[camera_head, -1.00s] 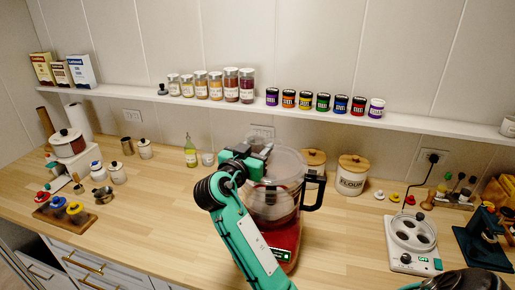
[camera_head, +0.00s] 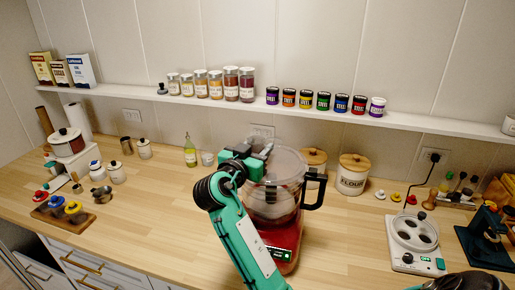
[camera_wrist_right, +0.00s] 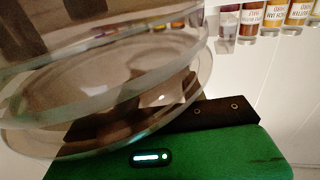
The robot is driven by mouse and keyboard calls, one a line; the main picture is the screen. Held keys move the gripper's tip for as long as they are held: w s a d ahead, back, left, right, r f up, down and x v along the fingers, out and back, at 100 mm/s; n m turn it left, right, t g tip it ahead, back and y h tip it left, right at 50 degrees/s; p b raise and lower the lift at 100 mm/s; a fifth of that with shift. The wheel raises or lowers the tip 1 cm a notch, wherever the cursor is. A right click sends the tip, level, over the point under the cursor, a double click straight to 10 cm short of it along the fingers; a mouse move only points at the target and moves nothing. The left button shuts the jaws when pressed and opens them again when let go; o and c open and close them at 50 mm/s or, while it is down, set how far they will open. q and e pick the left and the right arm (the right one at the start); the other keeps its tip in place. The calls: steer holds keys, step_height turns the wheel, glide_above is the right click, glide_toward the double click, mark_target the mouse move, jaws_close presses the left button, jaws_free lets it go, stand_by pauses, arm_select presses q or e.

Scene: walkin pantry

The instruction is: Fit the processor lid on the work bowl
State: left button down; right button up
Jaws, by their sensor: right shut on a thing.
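The clear work bowl (camera_head: 272,207) stands upright on its red processor base (camera_head: 284,243), its black handle to the right. The clear round processor lid (camera_head: 287,165) is over the bowl's top and also shows in the right wrist view (camera_wrist_right: 95,60). My right gripper (camera_head: 262,152) is shut on the lid at its left rear edge. In the right wrist view a second clear rim lies just below the lid; I cannot tell whether the lid is fully seated. My arm hides part of the bowl's left side. My left gripper is not in view.
A flour canister (camera_head: 353,175) and another wooden-lidded canister (camera_head: 314,160) stand close behind the handle. An oil bottle (camera_head: 190,153) stands to the left. A white hotplate unit (camera_head: 414,240) is at right. A shelf (camera_head: 330,114) with jars runs above.

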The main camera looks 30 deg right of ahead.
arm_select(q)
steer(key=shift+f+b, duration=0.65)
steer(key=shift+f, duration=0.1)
arm_select(e)
steer(key=shift+f, duration=0.7)
steer(key=o, duration=1.2)
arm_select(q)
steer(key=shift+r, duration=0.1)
